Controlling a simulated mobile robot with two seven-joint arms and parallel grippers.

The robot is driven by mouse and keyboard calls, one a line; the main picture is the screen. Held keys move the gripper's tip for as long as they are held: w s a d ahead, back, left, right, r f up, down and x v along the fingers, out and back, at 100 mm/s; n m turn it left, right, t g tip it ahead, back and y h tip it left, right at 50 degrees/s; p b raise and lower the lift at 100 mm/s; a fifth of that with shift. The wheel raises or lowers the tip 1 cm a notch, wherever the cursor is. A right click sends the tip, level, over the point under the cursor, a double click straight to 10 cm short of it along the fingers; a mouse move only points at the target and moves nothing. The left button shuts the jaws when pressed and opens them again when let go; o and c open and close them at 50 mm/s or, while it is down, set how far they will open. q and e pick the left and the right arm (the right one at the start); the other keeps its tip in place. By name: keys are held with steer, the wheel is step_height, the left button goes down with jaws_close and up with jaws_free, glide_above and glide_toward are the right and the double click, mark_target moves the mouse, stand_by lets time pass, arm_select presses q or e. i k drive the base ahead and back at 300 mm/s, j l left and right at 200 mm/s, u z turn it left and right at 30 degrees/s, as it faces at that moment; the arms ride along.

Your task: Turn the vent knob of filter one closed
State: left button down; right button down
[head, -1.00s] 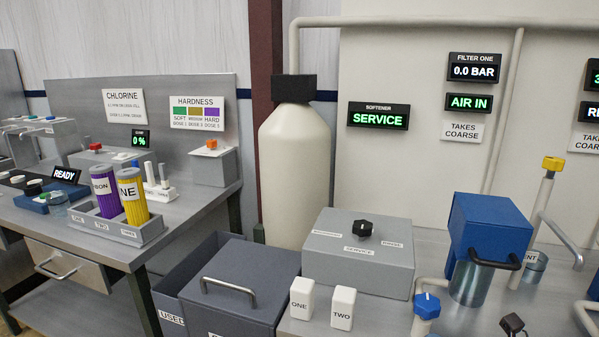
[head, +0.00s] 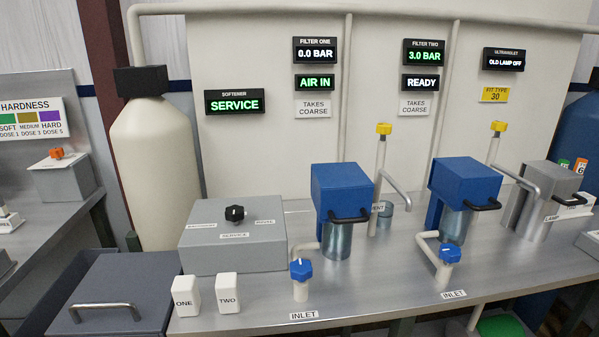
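Filter one (head: 342,188) is a blue box head with a black handle over a clear blue-grey bowl, standing on the bench. Just to its right a pale upright pipe carries a yellow knob (head: 384,129) on top. The knob's setting is too small to tell. Neither of my grippers is in view.
A blue inlet knob (head: 301,269) stands in front of filter one. Filter two (head: 465,185) stands to the right with its own yellow knob (head: 498,127) and inlet knob (head: 449,253). A grey softener box (head: 232,253) is at left. The front bench between the inlets is clear.

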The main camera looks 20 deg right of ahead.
mark_target(383, 129)
steer(key=z, duration=1.15)
